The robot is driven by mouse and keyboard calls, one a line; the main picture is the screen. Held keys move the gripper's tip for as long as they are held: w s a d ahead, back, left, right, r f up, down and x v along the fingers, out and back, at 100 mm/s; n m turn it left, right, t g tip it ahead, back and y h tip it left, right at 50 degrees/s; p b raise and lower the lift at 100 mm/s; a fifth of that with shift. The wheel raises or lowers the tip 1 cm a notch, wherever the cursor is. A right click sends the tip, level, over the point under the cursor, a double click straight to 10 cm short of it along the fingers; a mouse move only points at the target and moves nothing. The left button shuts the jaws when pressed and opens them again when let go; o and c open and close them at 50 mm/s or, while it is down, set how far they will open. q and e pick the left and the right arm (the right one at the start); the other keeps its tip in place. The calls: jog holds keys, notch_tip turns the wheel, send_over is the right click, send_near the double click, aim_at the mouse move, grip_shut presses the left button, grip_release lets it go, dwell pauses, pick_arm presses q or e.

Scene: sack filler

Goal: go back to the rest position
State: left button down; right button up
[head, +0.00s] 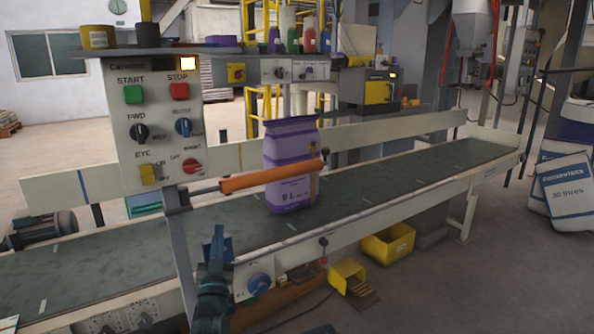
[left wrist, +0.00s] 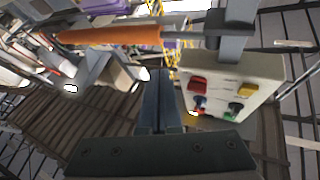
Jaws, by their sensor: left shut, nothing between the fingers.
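My left gripper (head: 217,245) is in front of the conveyor's near edge, below the control box, with its blue fingers pointing up. In the left wrist view its two fingers (left wrist: 160,100) are together with nothing between them. The control box (head: 150,125) stands above it on a post, with a green START button, a red STOP button, knobs and a yellow switch. The box also shows in the left wrist view (left wrist: 240,85), to the right of the fingers. My right gripper is not in view.
A purple sack (head: 290,160) stands upright on the conveyor belt (head: 390,180), behind an orange padded bar (head: 270,177). The bar also crosses the left wrist view (left wrist: 110,35). A yellow bin (head: 388,245) sits under the conveyor. White sacks (head: 565,190) are at right. The floor at front right is clear.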

pick_arm(q)
jog(key=d+f+m+g+h+p, duration=0.1)
jog(key=d+f+g+h, duration=0.2)
jog(key=d+f+g, duration=0.45)
jog(key=d+f+m+g+h+p, duration=0.1)
jog(key=d+f+m+g+h, duration=0.3)
jog(key=f, duration=0.6)
jog(key=s+d+f+n+g+y+p, duration=0.1)
jog(key=s+d+f+g+y, duration=0.15)
jog(key=s+f+g, duration=0.6)
jog(key=s+d+f+n+g+y+p, duration=0.1)
jog(key=s+g+y, duration=0.2)
jog(key=s, duration=1.1)
notch_tip(320, 180, up, 38)
jog(key=p, duration=3.8)
jog(key=shift+a+f, duration=0.2)
